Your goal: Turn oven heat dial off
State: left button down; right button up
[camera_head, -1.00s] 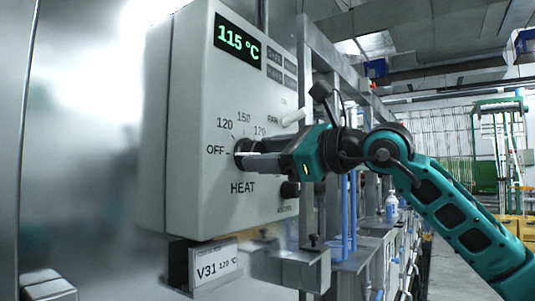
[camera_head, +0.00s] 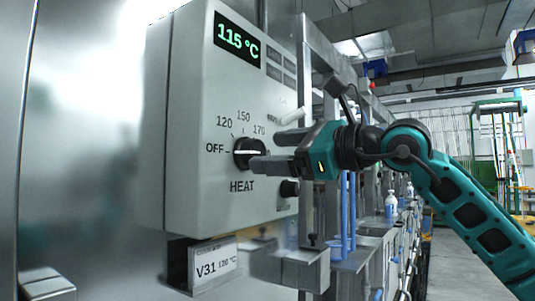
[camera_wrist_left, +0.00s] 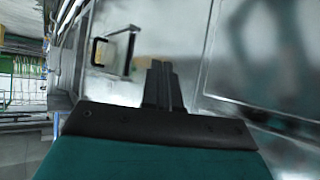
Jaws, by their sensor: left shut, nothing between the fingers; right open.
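The black HEAT dial (camera_head: 248,153) is on the front of the grey oven control box (camera_head: 190,120). Its white line lies nearly level, in line with the OFF mark at its left. The display (camera_head: 237,39) reads 115 °C in green. My right gripper (camera_head: 256,165) is just right of the dial, its fingers pointing at the box; they overlap the dial's lower right edge in the picture, and it appears clear of the dial. It is open and empty. My left gripper (camera_wrist_left: 162,85) shows only in the left wrist view, shut with nothing between its fingers.
A smaller black knob (camera_head: 289,188) and a light lever (camera_head: 291,116) sit on the box near my right gripper. A V31 label plate (camera_head: 213,263) is below it. A metal frame and blue pipes (camera_head: 348,215) stand close on the right.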

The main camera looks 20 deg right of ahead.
jog(key=b+v, duration=0.1)
jog(key=v, duration=0.9)
jog(key=shift+s+d, duration=0.2)
jog(key=shift+s, duration=0.05)
